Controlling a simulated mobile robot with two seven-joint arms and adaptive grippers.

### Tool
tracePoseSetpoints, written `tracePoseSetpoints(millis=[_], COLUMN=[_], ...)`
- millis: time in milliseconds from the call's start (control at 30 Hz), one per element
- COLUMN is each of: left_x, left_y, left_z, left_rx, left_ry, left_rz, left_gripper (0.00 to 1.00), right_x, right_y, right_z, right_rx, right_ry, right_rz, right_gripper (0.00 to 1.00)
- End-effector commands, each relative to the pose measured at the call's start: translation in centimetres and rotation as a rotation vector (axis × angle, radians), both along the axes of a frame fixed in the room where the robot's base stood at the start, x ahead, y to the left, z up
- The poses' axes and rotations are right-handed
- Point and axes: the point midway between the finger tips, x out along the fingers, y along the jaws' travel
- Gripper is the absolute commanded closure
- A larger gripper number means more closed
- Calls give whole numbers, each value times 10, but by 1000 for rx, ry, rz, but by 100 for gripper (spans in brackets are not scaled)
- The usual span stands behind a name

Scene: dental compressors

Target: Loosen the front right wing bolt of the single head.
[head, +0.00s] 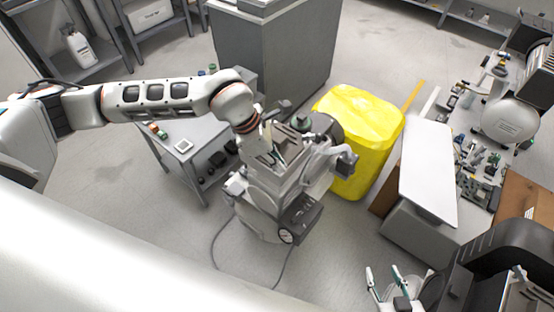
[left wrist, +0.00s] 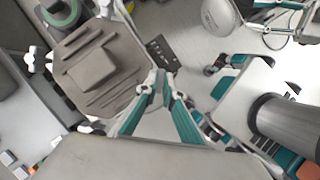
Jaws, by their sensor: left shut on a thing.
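The single head (left wrist: 100,68), a grey ribbed block on top of the compressor, fills the upper left of the left wrist view. In the head view the compressor (head: 262,215) stands on the floor near the middle. White wing bolts sit at the head's other corners, one at its lower edge (left wrist: 90,128). My left gripper (head: 274,160) reaches down onto the head. In the left wrist view its teal fingers (left wrist: 160,82) close together at one corner, shut on the front right wing bolt, which they mostly hide. My right gripper (head: 383,269) is open and empty at lower right, away from the compressor.
A yellow bin (head: 362,125) stands close behind the compressor. A small grey table (head: 195,130) with small items stands to the left. A white-topped unit (head: 428,170) and a parts-covered area are on the right. A cable (head: 216,250) lies on the floor.

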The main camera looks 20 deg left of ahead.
Motion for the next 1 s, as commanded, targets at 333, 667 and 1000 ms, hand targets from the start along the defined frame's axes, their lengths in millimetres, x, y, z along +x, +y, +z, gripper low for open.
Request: tracePoseSetpoints(millis=[333,667,1000], left_x=[0,0,0], left_y=[0,0,1], left_z=[0,0,2], left_rx=[1,1,0], left_ry=[1,1,0], left_rz=[28,27,26], left_gripper=[100,76,76], right_x=[0,1,2], right_y=[-1,-2,-3], right_z=[0,0,1], right_rx=[-1,-3,-6], right_ry=[3,3,-1], right_rz=[-1,-1,-2], right_gripper=[60,60,60])
